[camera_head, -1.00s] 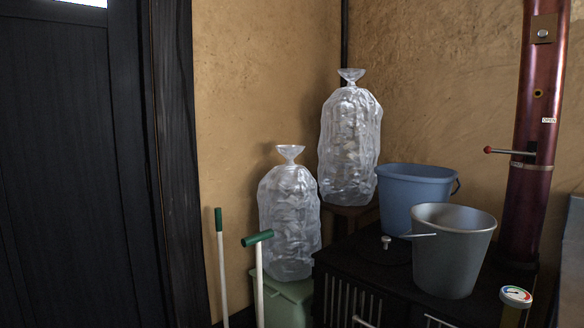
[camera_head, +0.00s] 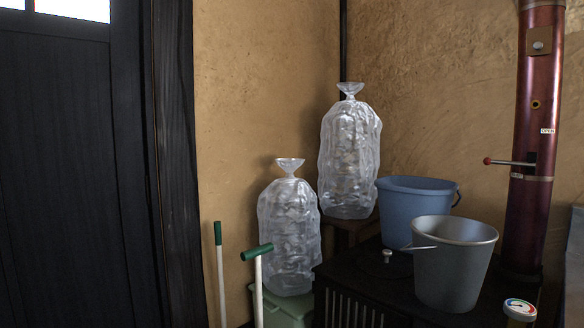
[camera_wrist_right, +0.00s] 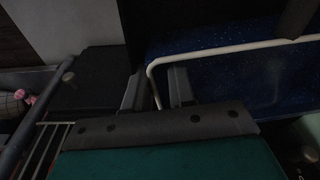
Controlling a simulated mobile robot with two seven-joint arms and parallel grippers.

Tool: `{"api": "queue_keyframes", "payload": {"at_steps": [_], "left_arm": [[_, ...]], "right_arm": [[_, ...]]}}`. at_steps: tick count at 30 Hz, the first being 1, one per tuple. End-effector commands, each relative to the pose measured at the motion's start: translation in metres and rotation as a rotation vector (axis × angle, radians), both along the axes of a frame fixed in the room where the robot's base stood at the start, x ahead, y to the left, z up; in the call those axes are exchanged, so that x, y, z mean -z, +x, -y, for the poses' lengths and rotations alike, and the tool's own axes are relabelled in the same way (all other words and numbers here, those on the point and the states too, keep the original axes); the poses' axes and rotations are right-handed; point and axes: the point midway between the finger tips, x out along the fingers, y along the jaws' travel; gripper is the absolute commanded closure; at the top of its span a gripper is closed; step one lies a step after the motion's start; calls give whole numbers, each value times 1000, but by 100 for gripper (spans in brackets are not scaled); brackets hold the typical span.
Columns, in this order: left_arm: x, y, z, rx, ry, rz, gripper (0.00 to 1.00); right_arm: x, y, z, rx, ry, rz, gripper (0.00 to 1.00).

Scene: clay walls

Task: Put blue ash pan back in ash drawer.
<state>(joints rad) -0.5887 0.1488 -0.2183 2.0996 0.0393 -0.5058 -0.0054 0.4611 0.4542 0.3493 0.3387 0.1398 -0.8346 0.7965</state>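A dark blue speckled pan with a cream rim, which looks like the blue ash pan (camera_wrist_right: 222,75), fills the upper right of the right wrist view. My right gripper (camera_wrist_right: 156,90) is at the pan's near left corner. Its two fingers stand apart, with the cream rim passing between them. I see a gap beside the rim, and contact is not clear. The head view shows neither the pan nor any gripper. The black stove (camera_head: 345,270) is at its lower right; its lower front is cut off, and I see no ash drawer there.
A grey bucket (camera_head: 450,275) and a blue bucket (camera_head: 410,195) stand on the stove, left of a red flue pipe (camera_head: 530,150). Clear bags (camera_head: 348,150) and green-topped handles (camera_head: 256,252) stand left. The right wrist view shows metal bars (camera_wrist_right: 45,145) and a dark knobbed box (camera_wrist_right: 90,75).

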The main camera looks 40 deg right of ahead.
Motion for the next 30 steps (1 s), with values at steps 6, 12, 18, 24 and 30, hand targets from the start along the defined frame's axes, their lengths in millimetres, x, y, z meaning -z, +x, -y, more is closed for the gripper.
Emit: {"api": "queue_keyframes", "payload": {"at_steps": [6, 12, 18, 24, 30], "left_arm": [[8, -1, 2, -1, -5, -6, 57], [8, -1, 2, 0, -7, -6, 57], [-7, 3, 10, 11, -22, -7, 57], [-37, 2, 11, 16, -21, -13, 57], [-52, -1, 2, 2, -4, -9, 57]], "right_arm": [[6, -13, 3, 0, 0, -31, 63], [6, -13, 3, -1, -2, -32, 63], [6, -13, 3, -1, -2, -33, 63], [-19, -13, 1, -2, -1, -30, 63], [-49, -12, -2, -2, -4, -24, 63]]}}
